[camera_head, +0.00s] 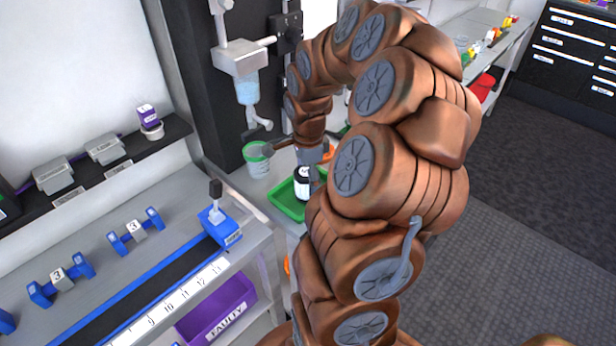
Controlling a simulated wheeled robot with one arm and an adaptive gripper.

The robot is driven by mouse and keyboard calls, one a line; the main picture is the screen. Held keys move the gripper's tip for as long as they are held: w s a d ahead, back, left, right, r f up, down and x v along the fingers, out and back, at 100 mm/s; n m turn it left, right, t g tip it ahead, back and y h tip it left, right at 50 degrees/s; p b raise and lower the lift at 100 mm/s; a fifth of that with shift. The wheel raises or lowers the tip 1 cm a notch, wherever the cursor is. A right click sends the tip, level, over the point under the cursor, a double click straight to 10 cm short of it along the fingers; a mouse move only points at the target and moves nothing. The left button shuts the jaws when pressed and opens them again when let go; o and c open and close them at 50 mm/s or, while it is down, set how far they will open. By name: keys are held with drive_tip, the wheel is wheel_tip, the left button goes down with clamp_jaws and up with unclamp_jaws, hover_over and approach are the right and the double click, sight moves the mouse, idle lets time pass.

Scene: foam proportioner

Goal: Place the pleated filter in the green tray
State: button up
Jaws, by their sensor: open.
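The green tray (283,203) sits on the bench near the middle of the camera_head view, partly hidden by my arm. A small cylindrical thing with a black top and a white side (302,186) stands upright at the tray, seemingly inside it. It may be the pleated filter, but no pleats can be made out. My gripper (308,160) points down just above and behind this thing, and its jaws are open. Whether a finger touches the thing cannot be told. My arm hides the tray's right part.
A clear cup with a green rim (258,160) stands left of the tray, below a wall-mounted dispenser (240,62). A blue-ended rail (222,228) with a numbered scale runs along the left bench. A purple bin marked FAULTY (218,308) is below. Open floor lies right.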

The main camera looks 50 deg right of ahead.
wheel_tip(320, 180, up, 12)
drive_tip(key=b, duration=0.2)
drive_tip(key=shift+f+b, duration=0.1)
drive_tip(key=shift+b, duration=0.3)
drive_tip(key=s+a+f+n, duration=0.1)
drive_tip(key=s+a+n, duration=0.2)
drive_tip(key=a+n, duration=0.4)
drive_tip(key=s+a+f+n+g, duration=0.1)
drive_tip(key=s+a+n, duration=0.25)
drive_tip(key=a, duration=0.45)
drive_tip(key=s+a+f+n, duration=0.1)
drive_tip(key=s+a+n, duration=0.1)
drive_tip(key=a+n, duration=0.5)
drive_tip(key=s+a+f+n, duration=0.4)
drive_tip(key=s+a+n, duration=0.2)
drive_tip(key=s, duration=0.2)
drive_tip(key=shift+s+g, duration=0.2)
drive_tip(key=shift+g, duration=0.2)
drive_tip(key=shift+n, duration=0.25)
wheel_tip(320, 180, up, 3)
drive_tip(key=p, duration=0.2)
drive_tip(key=shift+f+p, duration=0.2)
drive_tip(key=shift+p, duration=0.15)
